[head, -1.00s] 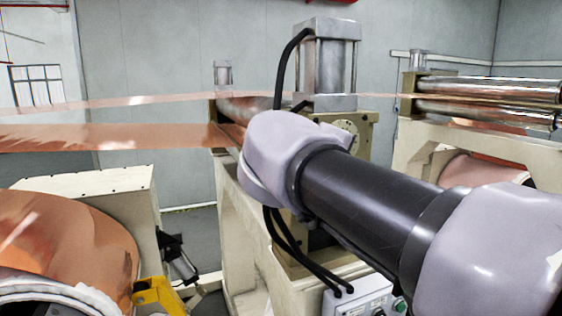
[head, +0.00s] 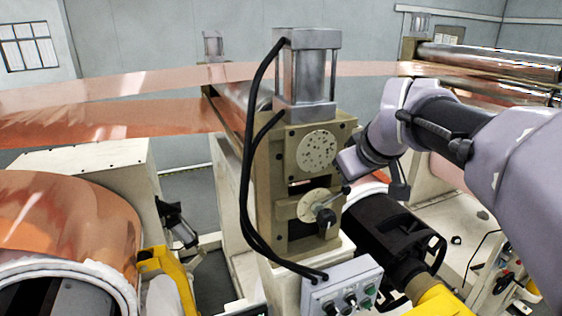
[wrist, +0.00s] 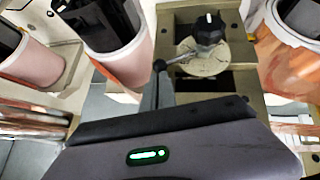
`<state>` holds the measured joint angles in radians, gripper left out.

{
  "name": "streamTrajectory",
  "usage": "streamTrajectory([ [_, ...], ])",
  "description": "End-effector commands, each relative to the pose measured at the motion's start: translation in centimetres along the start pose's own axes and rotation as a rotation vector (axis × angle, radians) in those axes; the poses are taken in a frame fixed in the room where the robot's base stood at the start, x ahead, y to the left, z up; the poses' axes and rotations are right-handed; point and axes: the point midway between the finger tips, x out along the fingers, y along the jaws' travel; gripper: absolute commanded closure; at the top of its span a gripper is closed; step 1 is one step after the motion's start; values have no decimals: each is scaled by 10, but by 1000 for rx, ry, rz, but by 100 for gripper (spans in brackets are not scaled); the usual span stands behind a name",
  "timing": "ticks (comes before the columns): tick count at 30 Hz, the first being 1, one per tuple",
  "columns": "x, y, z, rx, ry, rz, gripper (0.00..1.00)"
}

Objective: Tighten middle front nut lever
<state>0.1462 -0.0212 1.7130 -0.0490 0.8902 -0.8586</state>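The nut lever (head: 333,200) is on the front face of the middle roller stand. It is a thin rod with a dark ball end, pointing up and right from a round plate, with a black knob (head: 325,218) at its hub. The wrist view shows the lever rod (wrist: 180,57), its ball end and the black knob (wrist: 208,27). My gripper (head: 348,166) is just above the ball end in the head view. In the wrist view a grey finger part (wrist: 157,90) reaches close to the ball; I cannot tell if it touches. The finger gap is hidden.
A control box (head: 342,286) with buttons sits below the lever, and black hoses (head: 247,190) hang at the stand's left. A dark motor (head: 395,235) stands to the right. A copper roll (head: 75,215) is at the left. Copper foil (head: 120,95) runs across behind.

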Motion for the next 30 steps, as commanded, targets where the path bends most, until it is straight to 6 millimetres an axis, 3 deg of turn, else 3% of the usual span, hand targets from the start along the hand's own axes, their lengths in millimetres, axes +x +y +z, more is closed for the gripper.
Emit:
streamTrajectory([
  [8, 12, 1, 9, 107, -1, -131, 100],
  [30, 18, 3, 14, 101, -1, -127, 100],
])
